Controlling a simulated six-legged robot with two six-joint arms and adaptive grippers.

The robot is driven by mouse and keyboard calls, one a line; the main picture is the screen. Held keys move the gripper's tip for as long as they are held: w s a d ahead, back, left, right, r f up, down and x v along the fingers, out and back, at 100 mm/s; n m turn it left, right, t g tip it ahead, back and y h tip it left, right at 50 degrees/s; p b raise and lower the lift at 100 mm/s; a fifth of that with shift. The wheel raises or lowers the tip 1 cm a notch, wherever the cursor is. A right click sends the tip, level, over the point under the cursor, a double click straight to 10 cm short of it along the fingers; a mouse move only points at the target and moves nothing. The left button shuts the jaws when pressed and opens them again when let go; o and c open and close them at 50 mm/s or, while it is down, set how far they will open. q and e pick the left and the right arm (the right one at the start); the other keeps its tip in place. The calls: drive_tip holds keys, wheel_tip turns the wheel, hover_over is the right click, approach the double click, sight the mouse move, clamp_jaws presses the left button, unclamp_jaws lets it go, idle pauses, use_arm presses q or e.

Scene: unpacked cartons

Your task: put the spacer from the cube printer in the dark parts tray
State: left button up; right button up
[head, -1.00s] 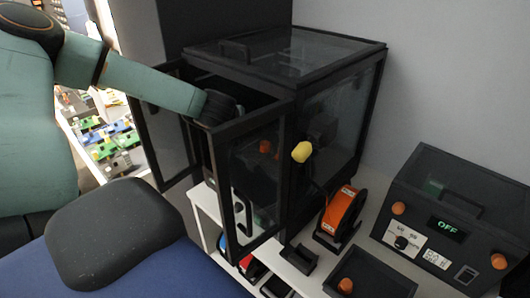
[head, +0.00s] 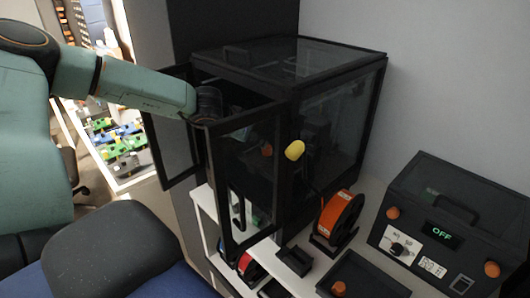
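The cube printer (head: 340,88) is a black-framed box with clear panels, and its front door (head: 230,190) stands open. My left arm reaches in from the left to the open printer. Its dark wrist shows above the door's top edge, and the gripper beyond is hidden behind the door and in the dark interior. A small orange piece (head: 266,149) shows dimly through the glass; I cannot tell whether it is the spacer. The dark parts tray (head: 385,285) lies at the bottom, with a small orange piece (head: 338,288) at its left edge. My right gripper is out of view.
A yellow knob-like piece (head: 294,149) is at the printer's front. An orange spool (head: 340,215) and a small black holder (head: 295,259) stand between printer and tray. A dark box with an OFF display (head: 445,230) stands right.

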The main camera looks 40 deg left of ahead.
use_arm(q)
drive_tip(key=shift+w+f+b, duration=0.25)
drive_tip(key=shift+f+b, duration=0.15)
drive_tip(key=shift+f, duration=0.15)
drive_tip(key=shift+w+d+f+b, duration=0.2)
drive_tip(key=shift+w+d+b, duration=0.3)
drive_tip(key=shift+w, duration=0.2)
drive_tip(key=shift+w+a+f+b, duration=0.25)
drive_tip(key=shift+a+f+b, duration=0.1)
drive_tip(key=shift+f+b, duration=0.3)
drive_tip(key=shift+w+a+f+b, duration=0.25)
drive_tip(key=shift+a+f+b, duration=0.1)
drive_tip(key=shift+f+b, duration=0.25)
drive_tip(key=shift+w+d+f+b, duration=0.15)
drive_tip(key=shift+w+f+b, duration=0.4)
drive_tip(key=shift+w, duration=0.2)
drive_tip(key=shift+w+d+f, duration=0.15)
drive_tip(key=shift+w+d, duration=0.05)
drive_tip(key=shift+w, duration=0.35)
drive_tip(key=shift+s+a, duration=0.25)
drive_tip(key=shift+a, duration=0.1)
drive_tip(key=shift+c, duration=0.2)
drive_tip(key=shift+d, duration=0.1)
drive_tip(key=shift+c, duration=1.3)
drive_tip(key=shift+w+d, duration=0.15)
drive_tip(key=shift+d, duration=0.05)
drive_tip(key=shift+c, duration=1.6)
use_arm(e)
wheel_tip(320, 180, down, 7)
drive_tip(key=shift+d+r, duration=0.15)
